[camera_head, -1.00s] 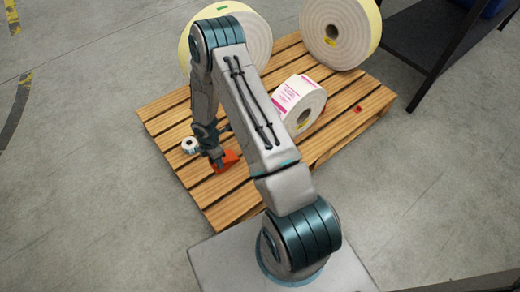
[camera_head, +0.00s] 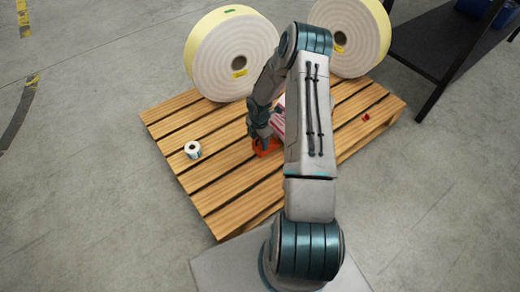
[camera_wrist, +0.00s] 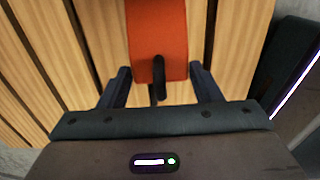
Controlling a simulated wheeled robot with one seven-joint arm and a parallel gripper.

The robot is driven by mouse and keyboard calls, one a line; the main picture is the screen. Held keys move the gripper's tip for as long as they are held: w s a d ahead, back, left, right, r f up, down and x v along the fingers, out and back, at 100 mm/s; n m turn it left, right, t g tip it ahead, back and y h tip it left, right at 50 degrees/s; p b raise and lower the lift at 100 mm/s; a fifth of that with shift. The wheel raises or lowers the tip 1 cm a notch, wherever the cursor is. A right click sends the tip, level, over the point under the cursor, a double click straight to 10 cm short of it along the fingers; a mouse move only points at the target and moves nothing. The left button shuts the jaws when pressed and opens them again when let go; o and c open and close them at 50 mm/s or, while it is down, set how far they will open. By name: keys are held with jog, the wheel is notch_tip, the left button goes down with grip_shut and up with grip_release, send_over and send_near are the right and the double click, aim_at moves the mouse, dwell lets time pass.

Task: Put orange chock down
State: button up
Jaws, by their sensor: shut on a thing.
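The orange chock (camera_head: 266,148) is at my gripper (camera_head: 262,134), over the middle of the wooden pallet (camera_head: 225,200). In the wrist view the orange chock (camera_wrist: 157,38) lies between the two dark fingers of my gripper (camera_wrist: 158,82), with a dark handle or loop at its near end. My gripper is shut on it. I cannot tell whether the chock touches the slats. A pink and white label roll (camera_head: 278,120) stands just beyond it, mostly hidden behind my arm.
Two large cream rolls, one at back left (camera_head: 225,60) and one at back right (camera_head: 352,50), stand on the pallet's far side. A small white roll (camera_head: 192,150) is at the left. A small red piece (camera_head: 366,118) lies at the right. A dark table (camera_head: 440,50) stands beyond.

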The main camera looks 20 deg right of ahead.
notch_tip(320, 180, down, 6)
jog(key=b, duration=0.2)
jog(key=shift+r+b, duration=0.25)
jog(key=shift+b, duration=0.1)
jog(key=shift+w+d+f, duration=0.1)
jog(key=shift+d, duration=0.05)
jog(key=shift+f, duration=0.1)
jog(key=o, duration=1)
